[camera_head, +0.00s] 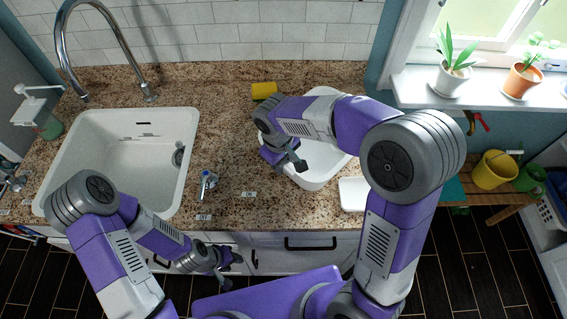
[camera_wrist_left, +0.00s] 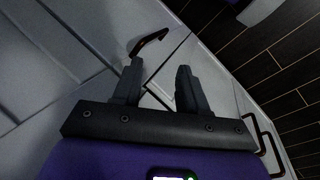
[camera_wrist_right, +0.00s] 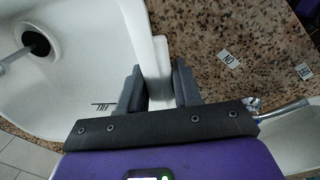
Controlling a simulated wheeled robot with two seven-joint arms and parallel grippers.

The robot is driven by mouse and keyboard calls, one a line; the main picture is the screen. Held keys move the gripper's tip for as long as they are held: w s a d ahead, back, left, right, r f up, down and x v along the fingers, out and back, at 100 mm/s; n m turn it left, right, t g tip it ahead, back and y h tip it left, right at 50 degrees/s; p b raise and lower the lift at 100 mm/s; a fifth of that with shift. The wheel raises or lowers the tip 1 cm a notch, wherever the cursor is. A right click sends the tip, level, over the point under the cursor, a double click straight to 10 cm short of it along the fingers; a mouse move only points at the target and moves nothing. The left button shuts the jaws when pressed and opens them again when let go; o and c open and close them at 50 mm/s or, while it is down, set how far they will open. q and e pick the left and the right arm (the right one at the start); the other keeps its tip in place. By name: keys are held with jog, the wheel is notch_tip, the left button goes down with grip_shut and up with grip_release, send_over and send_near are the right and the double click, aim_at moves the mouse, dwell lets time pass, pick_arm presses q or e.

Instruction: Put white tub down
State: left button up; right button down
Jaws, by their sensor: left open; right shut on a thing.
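The white tub (camera_head: 320,178) is at the right part of the granite counter in the head view, partly covered by my right arm. My right gripper (camera_head: 296,167) is shut on its left rim. In the right wrist view the tub's rim (camera_wrist_right: 154,65) passes between the fingers, and a dark round thing with a pale rod shows inside. I cannot tell whether its base touches the counter. My left gripper (camera_head: 230,270) is open and empty, low in front of the cabinet doors; the left wrist view shows its fingers (camera_wrist_left: 160,88) apart.
The granite counter (camera_head: 230,130) has free room between the white sink (camera_head: 70,150) and the tub. A yellow sponge (camera_head: 264,90) lies behind the tub, a white block (camera_head: 353,194) to its front right. A blue-and-silver handle (camera_head: 207,182) and small labels (camera_head: 248,195) are left of it.

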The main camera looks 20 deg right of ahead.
jog(key=shift+f, duration=0.2)
jog(key=shift+f, duration=0.15)
jog(key=c, duration=0.8)
grip_release()
jog(key=r, duration=0.4)
jog(key=a+r+p, duration=0.1)
jog(key=r, duration=0.3)
jog(key=r+p, duration=0.1)
jog(key=r, duration=0.3)
jog(key=shift+s+a+r, duration=0.1)
jog(key=shift+s+a, duration=0.05)
jog(key=shift+s, duration=0.2)
